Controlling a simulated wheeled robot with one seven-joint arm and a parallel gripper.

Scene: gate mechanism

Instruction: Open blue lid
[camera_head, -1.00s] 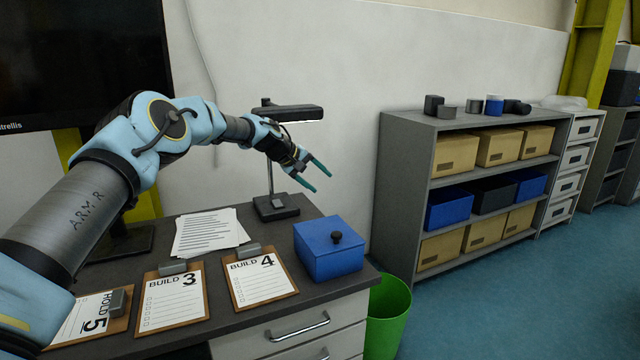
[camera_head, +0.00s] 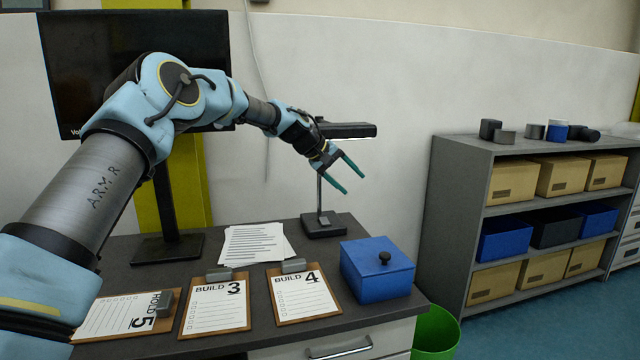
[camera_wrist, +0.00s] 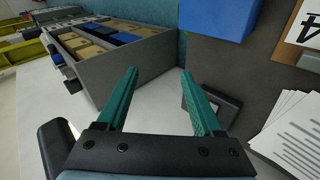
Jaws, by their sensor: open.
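A blue box with a blue lid (camera_head: 372,254) stands at the right end of the dark desk. A round black knob (camera_head: 384,258) sits on top of the lid, which lies shut on the box. My gripper (camera_head: 350,179), with two green fingers, is open and empty in the air above and behind the box, in front of the lamp. In the wrist view the open fingers (camera_wrist: 158,80) show nothing between them in their grasp. Part of the blue box (camera_wrist: 220,15) shows at the top there; its knob is out of that view.
A desk lamp (camera_head: 346,131) stands close behind my gripper. Clipboards, including "BUILD 4" (camera_head: 304,294), and papers (camera_head: 254,245) lie left of the box. A green bin (camera_head: 436,333) is beside the desk. A grey shelf (camera_head: 450,215) stands at right.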

